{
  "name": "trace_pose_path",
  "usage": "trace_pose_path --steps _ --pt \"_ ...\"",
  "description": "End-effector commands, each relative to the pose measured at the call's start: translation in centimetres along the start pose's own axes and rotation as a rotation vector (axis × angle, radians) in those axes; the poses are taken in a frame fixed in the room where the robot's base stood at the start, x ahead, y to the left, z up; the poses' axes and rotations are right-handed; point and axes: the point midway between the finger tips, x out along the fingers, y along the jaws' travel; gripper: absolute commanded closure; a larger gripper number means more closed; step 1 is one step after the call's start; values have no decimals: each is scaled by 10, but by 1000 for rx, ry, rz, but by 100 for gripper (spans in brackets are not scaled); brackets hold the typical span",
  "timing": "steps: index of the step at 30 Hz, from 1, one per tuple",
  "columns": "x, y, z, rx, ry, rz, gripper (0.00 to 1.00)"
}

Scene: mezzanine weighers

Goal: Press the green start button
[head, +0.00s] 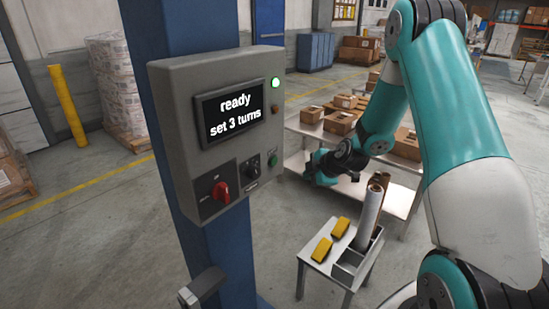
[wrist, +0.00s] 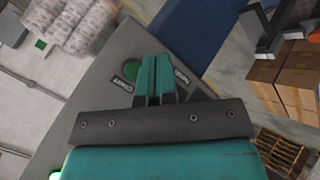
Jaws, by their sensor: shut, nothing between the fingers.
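A grey control box (head: 190,130) is fixed to a blue post. The green start button (head: 272,159) is low on its right part, beside a black knob (head: 252,166). In the wrist view the green button (wrist: 131,69) shows above a label, just left of my fingertips. My gripper (wrist: 156,60) is shut and empty, its teal fingers over the box face in that view. In the head view my gripper (head: 311,168) is to the right of the box, with a gap between it and the button. Contact is not visible.
The box screen (head: 230,113) reads "ready, set 3 turns". A green lamp (head: 275,83) is lit, and a red switch (head: 221,191) is at lower left. A small table (head: 317,268) holds yellow items and tubes. A bench (head: 395,196) with cartons stands behind my arm.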

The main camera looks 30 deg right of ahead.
Motion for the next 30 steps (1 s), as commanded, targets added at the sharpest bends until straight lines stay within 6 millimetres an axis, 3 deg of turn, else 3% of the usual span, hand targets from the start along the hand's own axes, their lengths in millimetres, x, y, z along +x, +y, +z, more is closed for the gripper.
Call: trace_pose_path --steps 11,30 --pt "4 4 -5 0 3 -3 100" --pt "59 41 -43 0 3 -2 100"
